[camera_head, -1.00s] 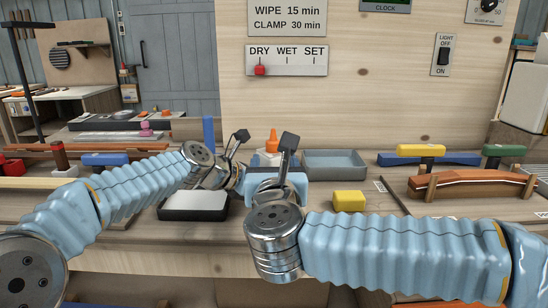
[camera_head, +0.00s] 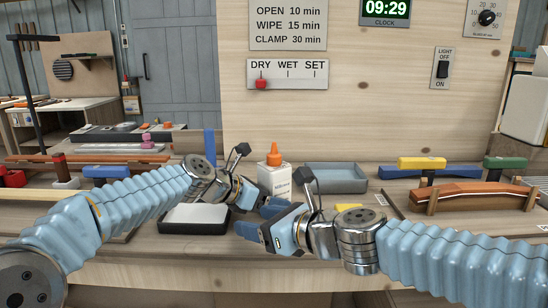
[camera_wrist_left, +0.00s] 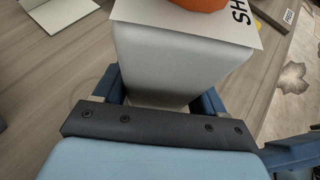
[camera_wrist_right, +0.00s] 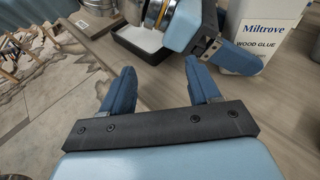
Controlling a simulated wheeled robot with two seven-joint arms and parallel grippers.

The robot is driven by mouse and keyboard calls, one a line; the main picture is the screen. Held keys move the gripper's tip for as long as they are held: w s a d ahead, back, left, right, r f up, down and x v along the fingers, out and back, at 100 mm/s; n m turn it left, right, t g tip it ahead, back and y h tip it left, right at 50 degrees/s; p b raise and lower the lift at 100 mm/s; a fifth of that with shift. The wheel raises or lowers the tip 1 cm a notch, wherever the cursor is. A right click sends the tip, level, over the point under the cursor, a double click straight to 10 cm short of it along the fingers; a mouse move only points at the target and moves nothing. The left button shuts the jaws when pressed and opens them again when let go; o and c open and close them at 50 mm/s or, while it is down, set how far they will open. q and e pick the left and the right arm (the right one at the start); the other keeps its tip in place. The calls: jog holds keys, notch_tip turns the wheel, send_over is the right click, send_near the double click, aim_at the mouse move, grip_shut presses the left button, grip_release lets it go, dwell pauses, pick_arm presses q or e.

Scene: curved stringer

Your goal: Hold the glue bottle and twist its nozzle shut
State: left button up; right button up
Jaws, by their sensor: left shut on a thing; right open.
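The white glue bottle (camera_head: 273,178) stands upright on the bench, with an orange nozzle (camera_head: 274,155) on top. My left gripper (camera_head: 257,194) is shut on the bottle's body from the left. In the left wrist view the bottle (camera_wrist_left: 185,65) sits between its fingers. Letters "SH" show on the bottle's top, beside the partly cut-off orange nozzle (camera_wrist_left: 190,4). My right gripper (camera_head: 258,218) is open and empty, in front of the bottle and lower than its nozzle, fingers pointing left. In the right wrist view its fingers (camera_wrist_right: 160,82) are apart, and the bottle (camera_wrist_right: 268,28) is at upper right.
A white-topped tray (camera_head: 195,217) lies left of the bottle. A grey open bin (camera_head: 336,178) stands behind to the right. A yellow block (camera_head: 346,207) is partly hidden by my right wrist. A clamped curved wooden piece (camera_head: 475,196) is at right.

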aim_at(280, 159)
jog(key=w+d+r+t+y, duration=0.25)
jog(key=w+d+r, duration=0.45)
jog(key=d, duration=0.5)
jog(key=shift+g+y, duration=0.25)
jog(key=shift+g, duration=0.1)
jog(key=x, duration=1.2)
jog(key=shift+s+a+r, duration=0.1)
jog(key=shift+s+r, duration=0.05)
jog(key=shift+r, duration=0.05)
jog(key=c, duration=1)
jog(key=shift+o, duration=0.2)
